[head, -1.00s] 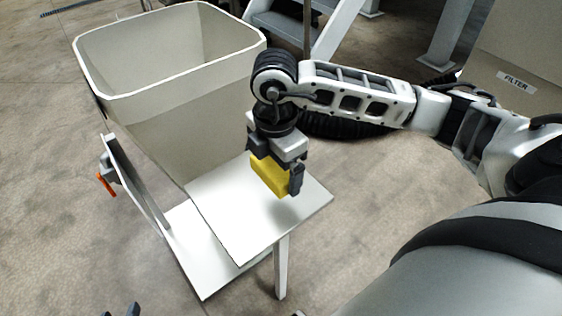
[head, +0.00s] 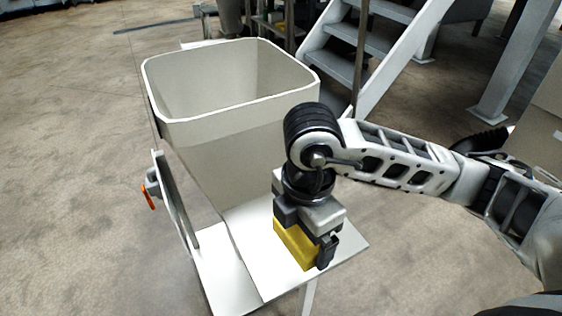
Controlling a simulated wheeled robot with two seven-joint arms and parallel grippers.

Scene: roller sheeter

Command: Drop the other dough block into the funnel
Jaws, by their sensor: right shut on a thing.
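The yellow dough block (head: 295,246) is in my right gripper (head: 305,248), which is shut on it and points down. The block is over the white side table of the machine; whether it touches the surface is hard to tell. The funnel (head: 205,116) is a large cream hopper with a wide open top, behind and to the left of my right gripper. The part of its inside that shows is empty. My left gripper is not in view.
The white side table (head: 265,285) stands in front of the funnel. An orange-handled lever (head: 149,198) sticks out at the machine's left. Grey stairs (head: 385,45) stand behind. The concrete floor at left is clear.

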